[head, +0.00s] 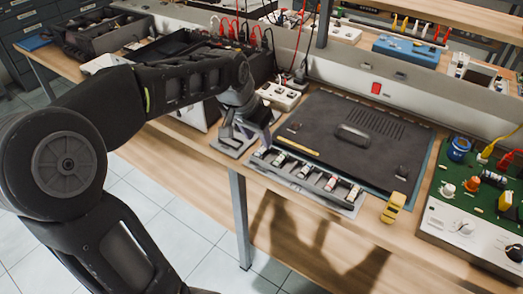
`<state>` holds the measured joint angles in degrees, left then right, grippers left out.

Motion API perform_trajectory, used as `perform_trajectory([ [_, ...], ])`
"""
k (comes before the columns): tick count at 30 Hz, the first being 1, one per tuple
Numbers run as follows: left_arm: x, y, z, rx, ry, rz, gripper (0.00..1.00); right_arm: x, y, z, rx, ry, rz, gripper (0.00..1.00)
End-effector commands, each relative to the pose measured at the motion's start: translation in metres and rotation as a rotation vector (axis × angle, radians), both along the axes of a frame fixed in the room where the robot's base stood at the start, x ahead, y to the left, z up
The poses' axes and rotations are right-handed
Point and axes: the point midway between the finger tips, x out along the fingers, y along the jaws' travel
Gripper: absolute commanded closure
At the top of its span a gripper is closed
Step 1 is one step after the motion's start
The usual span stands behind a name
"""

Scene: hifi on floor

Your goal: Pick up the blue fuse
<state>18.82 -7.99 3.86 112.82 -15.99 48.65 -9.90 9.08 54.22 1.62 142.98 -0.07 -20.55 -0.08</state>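A grey fuse holder (318,200) lies along the front edge of the bench, with several small pale fuses standing in a row in it. One has a yellow band (279,160) and another a red band (330,184). The fuses are too small to tell for sure which is blue. The leftmost fuse (260,152) is right beside my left gripper. My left gripper (247,138) points down at the left end of the holder; its fingers look apart, with nothing seen between them. My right gripper is not in view.
A large dark panel with a handle (352,135) lies behind the holder. A yellow object (394,207) and a green circuit board (478,203) are to the right. A white socket strip (279,96) is behind the gripper. Bare wood (290,225) runs in front.

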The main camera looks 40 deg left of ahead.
Motion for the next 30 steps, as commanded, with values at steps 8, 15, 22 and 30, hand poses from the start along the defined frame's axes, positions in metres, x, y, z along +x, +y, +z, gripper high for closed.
perform_trajectory([
  [8, 0.004, 0.002, -0.015, -0.001, 0.004, 0.001, 0.61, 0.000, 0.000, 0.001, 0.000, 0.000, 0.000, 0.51],
  [15, 0.015, 0.005, -0.046, -0.002, 0.002, -0.001, 0.61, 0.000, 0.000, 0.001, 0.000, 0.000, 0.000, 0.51],
  [22, 0.017, 0.005, -0.050, -0.001, 0.000, 0.000, 0.61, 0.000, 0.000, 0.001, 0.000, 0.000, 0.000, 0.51],
  [30, 0.017, 0.005, -0.049, 0.000, 0.000, 0.000, 0.61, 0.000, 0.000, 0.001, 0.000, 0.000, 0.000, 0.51],
])
